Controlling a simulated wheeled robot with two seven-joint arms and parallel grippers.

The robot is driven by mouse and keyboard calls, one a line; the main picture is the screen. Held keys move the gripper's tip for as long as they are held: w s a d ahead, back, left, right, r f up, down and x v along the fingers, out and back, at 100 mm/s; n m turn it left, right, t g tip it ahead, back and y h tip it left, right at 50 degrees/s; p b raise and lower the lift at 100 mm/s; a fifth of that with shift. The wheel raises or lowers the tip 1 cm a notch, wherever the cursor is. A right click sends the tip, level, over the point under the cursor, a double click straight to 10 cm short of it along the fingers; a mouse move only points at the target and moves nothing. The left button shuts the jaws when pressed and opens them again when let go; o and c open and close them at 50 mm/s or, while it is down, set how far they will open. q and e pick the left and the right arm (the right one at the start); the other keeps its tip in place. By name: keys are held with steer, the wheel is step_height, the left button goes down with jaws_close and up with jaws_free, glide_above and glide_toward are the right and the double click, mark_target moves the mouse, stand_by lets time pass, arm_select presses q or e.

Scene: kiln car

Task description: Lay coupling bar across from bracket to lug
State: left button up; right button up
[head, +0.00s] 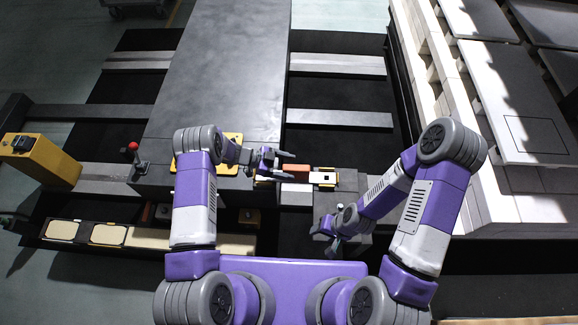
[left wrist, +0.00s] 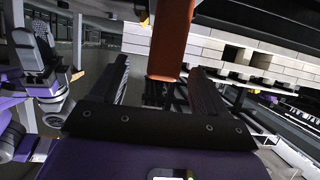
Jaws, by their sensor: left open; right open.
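The coupling bar looks to be the orange-brown bar (head: 296,171) just right of my left gripper in the head view. In the left wrist view the orange bar (left wrist: 172,42) stands between and beyond the spread fingers, gripped by neither. My left gripper (head: 284,160) is open, close to the bar's left end. A yellow-edged fitting (head: 262,180), perhaps the bracket, lies partly hidden under this gripper. A white and yellow fitting (head: 324,178), perhaps the lug, sits at the bar's right end. Whether the bar rests on either cannot be told. My right gripper (head: 335,238) is open and empty, lower right.
A dark grey deck (head: 225,70) fills the middle back. A red-knobbed lever (head: 134,150) and a yellow post (head: 42,158) stand at left. A pale brick-walled kiln car (head: 470,110) rises at right. Dark gaps lie between the grey cross beams (head: 335,118).

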arm_select(q)
steer(key=shift+a+r, duration=0.2)
steer(key=shift+a, duration=0.3)
arm_select(e)
steer(key=shift+r+p, duration=0.9)
steer(key=shift+r, duration=0.05)
arm_select(q)
steer(key=v, duration=0.7)
steer(key=shift+a, duration=0.3)
steer(key=shift+r, duration=0.15)
